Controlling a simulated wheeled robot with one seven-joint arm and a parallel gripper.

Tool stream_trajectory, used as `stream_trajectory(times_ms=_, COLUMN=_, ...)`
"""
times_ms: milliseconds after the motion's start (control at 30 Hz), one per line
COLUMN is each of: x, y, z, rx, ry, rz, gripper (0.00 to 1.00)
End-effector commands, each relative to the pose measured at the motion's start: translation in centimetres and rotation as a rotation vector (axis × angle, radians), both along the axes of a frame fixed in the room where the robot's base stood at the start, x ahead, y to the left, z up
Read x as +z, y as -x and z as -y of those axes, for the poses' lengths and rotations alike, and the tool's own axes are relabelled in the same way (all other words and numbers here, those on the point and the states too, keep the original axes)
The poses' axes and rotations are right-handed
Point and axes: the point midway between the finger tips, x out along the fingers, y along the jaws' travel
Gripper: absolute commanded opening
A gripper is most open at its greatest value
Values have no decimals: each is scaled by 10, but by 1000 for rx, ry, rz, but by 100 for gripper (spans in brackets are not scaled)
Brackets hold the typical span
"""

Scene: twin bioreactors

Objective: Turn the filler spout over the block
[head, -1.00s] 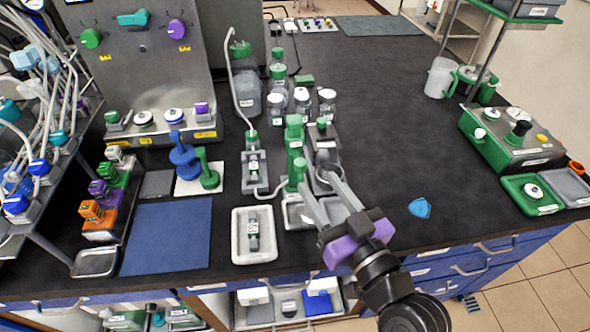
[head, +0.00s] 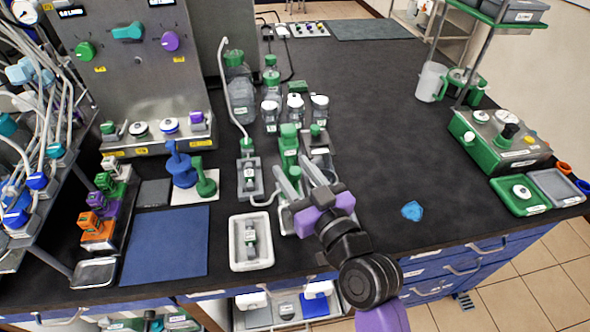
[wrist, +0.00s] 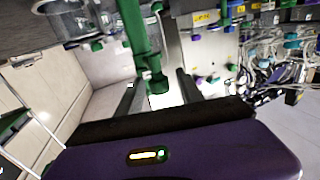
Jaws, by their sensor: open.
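The filler is a green post (head: 289,140) with a green arm at the middle of the bench. I take this arm as the spout; its end (wrist: 157,84) hangs down in the wrist view. My gripper (head: 291,167) is open, with its fingers on either side of the green spout end. In the wrist view the spout end is between the fingers, with gaps beside it. A grey block (head: 250,177) with a small vial stands left of the filler. I cannot tell whether this is the task's block. My fingers and wrist partly hide the filler's base.
A white tray (head: 238,262) with a small labelled piece lies in front of the grey block. Several capped bottles (head: 270,113) stand behind the filler. A blue piece (head: 411,211) lies to the right, where the black bench is mostly clear. A blue mat (head: 160,250) is at left.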

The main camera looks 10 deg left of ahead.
Motion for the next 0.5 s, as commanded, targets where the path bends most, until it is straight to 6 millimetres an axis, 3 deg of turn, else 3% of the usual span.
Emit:
stream_trajectory(times_ms=33, x=0, y=0, z=0, rx=0, ry=0, rz=0, gripper=44)
stream_trajectory(times_ms=267, x=0, y=0, z=0, rx=0, ry=0, rz=0, gripper=0)
stream_trajectory(times_ms=500, x=0, y=0, z=0, rx=0, ry=0, rz=0, gripper=0)
